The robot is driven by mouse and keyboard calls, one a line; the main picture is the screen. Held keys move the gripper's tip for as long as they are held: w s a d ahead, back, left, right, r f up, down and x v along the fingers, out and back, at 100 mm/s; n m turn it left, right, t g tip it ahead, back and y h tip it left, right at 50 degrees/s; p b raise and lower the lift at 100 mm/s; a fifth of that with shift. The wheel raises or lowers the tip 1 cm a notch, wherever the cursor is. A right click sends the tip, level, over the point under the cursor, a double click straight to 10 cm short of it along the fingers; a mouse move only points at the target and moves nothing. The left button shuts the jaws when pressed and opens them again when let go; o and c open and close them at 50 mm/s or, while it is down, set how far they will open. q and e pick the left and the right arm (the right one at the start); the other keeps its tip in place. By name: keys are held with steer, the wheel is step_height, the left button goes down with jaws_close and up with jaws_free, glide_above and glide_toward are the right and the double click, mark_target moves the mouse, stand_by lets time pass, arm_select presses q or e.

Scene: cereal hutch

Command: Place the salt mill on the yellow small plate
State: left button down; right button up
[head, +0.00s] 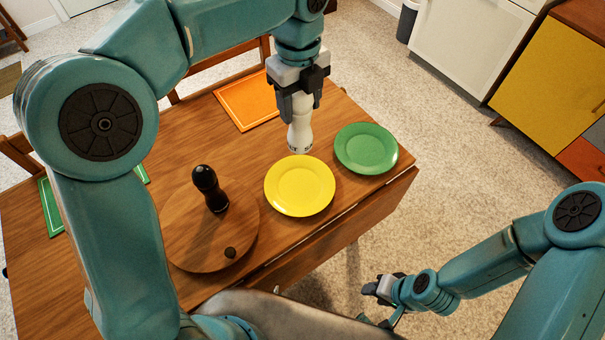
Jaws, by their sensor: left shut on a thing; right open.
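The white salt mill (300,135) with dark lettering near its base is upright in my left gripper (299,108), which is shut on its upper part. In the picture the mill's lower end shows just above the far edge of the yellow small plate (300,186); I cannot tell its exact height over the table. The plate lies flat and empty on the wooden table. My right gripper (380,288) is open and empty, low at the right, off the table's near edge.
A green plate (366,148) lies right of the yellow one. A round wooden board (185,235) with a black mill (209,188) and a small dark knob stands left. An orange placemat (247,100) lies at the back, a green one (50,208) at the far left.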

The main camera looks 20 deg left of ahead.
arm_select(q)
step_height(320, 180, down, 18)
steer(key=shift+a+f+b, duration=0.15)
steer(key=shift+f+b, duration=0.05)
steer(key=shift+b, duration=0.2)
steer(key=shift+f, duration=0.1)
steer(key=shift+c, duration=1.9)
jaws_free()
steer(key=shift+f, duration=0.1)
